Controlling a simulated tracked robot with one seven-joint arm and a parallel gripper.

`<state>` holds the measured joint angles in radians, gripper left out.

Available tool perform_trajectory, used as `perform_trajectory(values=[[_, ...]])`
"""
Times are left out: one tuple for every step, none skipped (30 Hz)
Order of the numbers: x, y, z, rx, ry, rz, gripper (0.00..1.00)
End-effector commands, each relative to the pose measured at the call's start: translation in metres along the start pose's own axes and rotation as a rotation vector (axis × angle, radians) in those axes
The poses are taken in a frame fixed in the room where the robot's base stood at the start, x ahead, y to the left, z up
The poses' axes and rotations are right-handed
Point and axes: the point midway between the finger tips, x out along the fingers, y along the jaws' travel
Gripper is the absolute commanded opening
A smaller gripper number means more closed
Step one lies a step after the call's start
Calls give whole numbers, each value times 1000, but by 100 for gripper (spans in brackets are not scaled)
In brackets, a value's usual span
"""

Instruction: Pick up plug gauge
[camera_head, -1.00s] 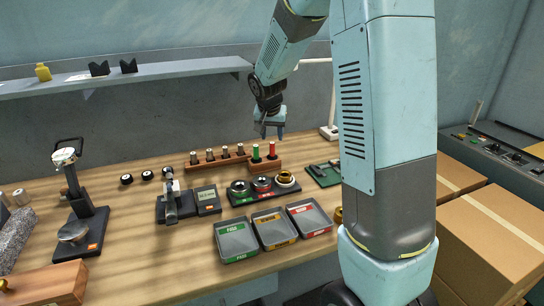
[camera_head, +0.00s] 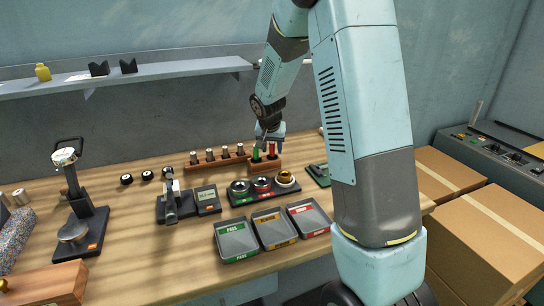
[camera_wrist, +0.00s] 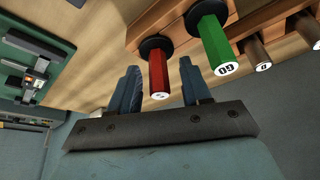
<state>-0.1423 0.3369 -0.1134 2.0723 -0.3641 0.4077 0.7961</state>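The plug gauge shows as a green handle (camera_head: 256,154) and a red handle (camera_head: 271,151) standing upright in a small wooden block (camera_head: 265,166) at the back of the bench. In the wrist view the green handle (camera_wrist: 213,42) is marked GO, and the red handle (camera_wrist: 158,76) is left of it. My gripper (camera_head: 269,138) is just above the red handle in the head view. In the wrist view my gripper (camera_wrist: 159,82) is open, with one finger on each side of the red handle. Visible gaps remain between the fingers and the handle.
A wooden rack (camera_head: 217,160) with several metal-topped pins stands left of the block. A black ring-gauge stand (camera_head: 240,200) and sorting trays (camera_head: 236,240) lie in front. A green case (camera_head: 318,175) is to the right; it also shows in the wrist view (camera_wrist: 35,48).

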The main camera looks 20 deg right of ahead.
Motion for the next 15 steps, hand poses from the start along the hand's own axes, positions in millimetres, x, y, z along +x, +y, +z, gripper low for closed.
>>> perform_trajectory(values=[[0,0,0,0,0,0,43],[0,0,0,0,0,0,40],[0,0,0,0,0,0,36],[0,0,0,0,0,0,33],[0,0,0,0,0,0,30],[0,0,0,0,0,0,26],[0,0,0,0,0,0,23],[0,0,0,0,0,0,21],[0,0,0,0,0,0,17],[0,0,0,0,0,0,14],[0,0,0,0,0,0,11],[0,0,0,0,0,0,7],[0,0,0,0,0,0,4],[0,0,0,0,0,0,1],[0,0,0,0,0,0,0]])
